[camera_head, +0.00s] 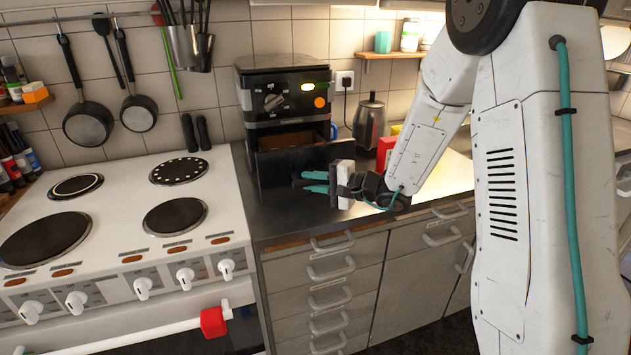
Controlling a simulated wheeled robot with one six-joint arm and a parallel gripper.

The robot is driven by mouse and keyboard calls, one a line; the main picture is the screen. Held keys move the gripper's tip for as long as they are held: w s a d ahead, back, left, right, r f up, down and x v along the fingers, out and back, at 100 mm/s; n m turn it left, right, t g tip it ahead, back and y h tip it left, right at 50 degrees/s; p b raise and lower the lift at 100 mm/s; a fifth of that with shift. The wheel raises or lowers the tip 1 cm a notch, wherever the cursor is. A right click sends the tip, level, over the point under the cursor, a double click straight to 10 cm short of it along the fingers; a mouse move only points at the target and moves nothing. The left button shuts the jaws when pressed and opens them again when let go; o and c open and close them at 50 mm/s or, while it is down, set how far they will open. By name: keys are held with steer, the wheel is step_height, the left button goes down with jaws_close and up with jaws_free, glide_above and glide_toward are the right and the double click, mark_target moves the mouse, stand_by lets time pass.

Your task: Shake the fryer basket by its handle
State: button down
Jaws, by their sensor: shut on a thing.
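The fryer (285,92) is a dark boxy appliance on the steel counter, with a dial, a yellow-white light and an orange button on its front. Its basket (290,162) is a dark drawer at the lower front, pulled partly out, with a gap showing above it. My gripper (308,182) comes from the right, its teal fingers level at the basket's front. It is shut on the dark basket handle (297,181), which is mostly hidden by the fingers. The inside of the basket is hard to make out.
A white cooker (130,240) with several hotplates stands on the left. A kettle (370,122) and a red box (386,152) stand on the counter right of the fryer. Drawers with handles (330,272) lie below. Pans (88,122) hang on the wall.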

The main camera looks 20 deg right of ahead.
steer(key=shift+s+a+r, duration=0.1)
steer(key=shift+s+a, duration=0.1)
steer(key=c, duration=1.3)
jaws_free()
steer(key=shift+a, duration=0.15)
steer(key=shift+d, duration=0.3)
steer(key=shift+s+d, duration=0.15)
steer(key=shift+d, duration=0.05)
steer(key=v, duration=0.7)
steer(key=shift+s, duration=0.2)
